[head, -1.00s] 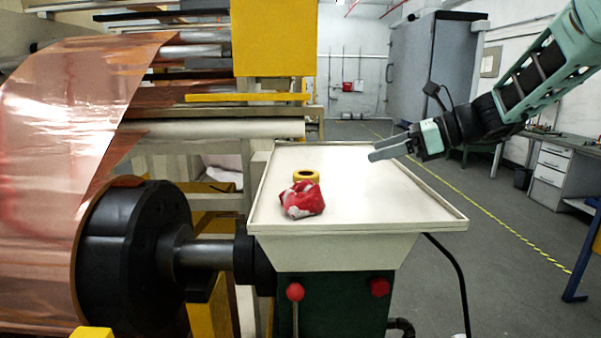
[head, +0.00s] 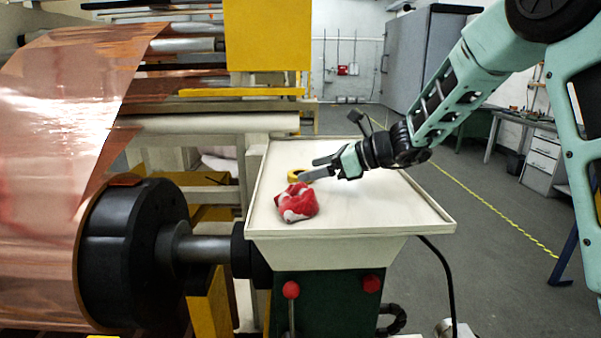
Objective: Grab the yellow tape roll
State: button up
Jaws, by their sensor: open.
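The yellow tape roll (head: 293,176) lies on the white tray table (head: 390,212), just behind a crumpled red and white cloth. My gripper (head: 308,170) is open, with its fingers pointing left at the tape roll. The fingers overlap the roll's right side in the picture and hide part of it. I cannot tell whether they touch it or are around it.
The red and white cloth (head: 297,203) lies close in front of the roll, near the fingers. The table has a raised rim. A large copper foil roll (head: 60,160) on a black hub stands to the left. The table's right part is clear.

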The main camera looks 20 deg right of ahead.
aim_at(294, 174)
jog(key=p+x, duration=0.1)
jog(key=x, duration=0.2)
jog(key=shift+a+f, duration=0.15)
jog(key=shift+a, duration=0.05)
jog(key=c, duration=1.1)
jog(key=shift+o, duration=0.2)
